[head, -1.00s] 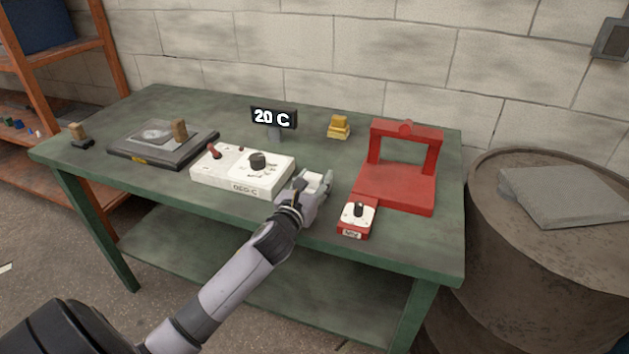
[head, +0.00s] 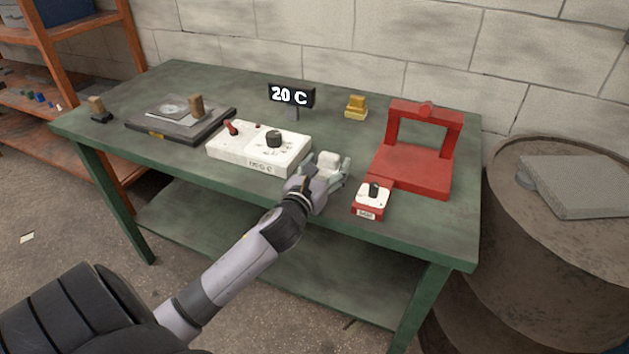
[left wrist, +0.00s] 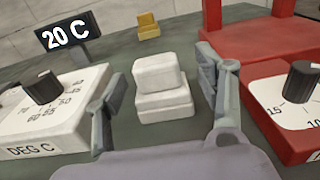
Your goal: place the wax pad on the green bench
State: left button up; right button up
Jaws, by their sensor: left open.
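A white stepped block (head: 330,161), which looks like the wax pad, sits upright on the green bench (head: 240,192) near its front edge. It stands between the white control box and the red frame. In the left wrist view the white block (left wrist: 161,88) stands between my fingers, with gaps on both sides. My left gripper (head: 329,171) is open around it, low over the bench; it also shows in the left wrist view (left wrist: 165,94). My right gripper is not in view.
The white dial box (head: 259,148) is close left, the red frame (head: 415,165) with its dial (head: 371,199) close right. Behind are a "20 C" display (head: 291,96) and yellow stepped block (head: 356,107). A dark plate (head: 180,130) lies left; a barrel (head: 555,225) stands right.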

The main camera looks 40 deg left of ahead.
pick_arm(q)
jog(key=v, duration=0.9)
jog(key=shift+s+b, duration=0.1)
jog(key=shift+b, duration=0.2)
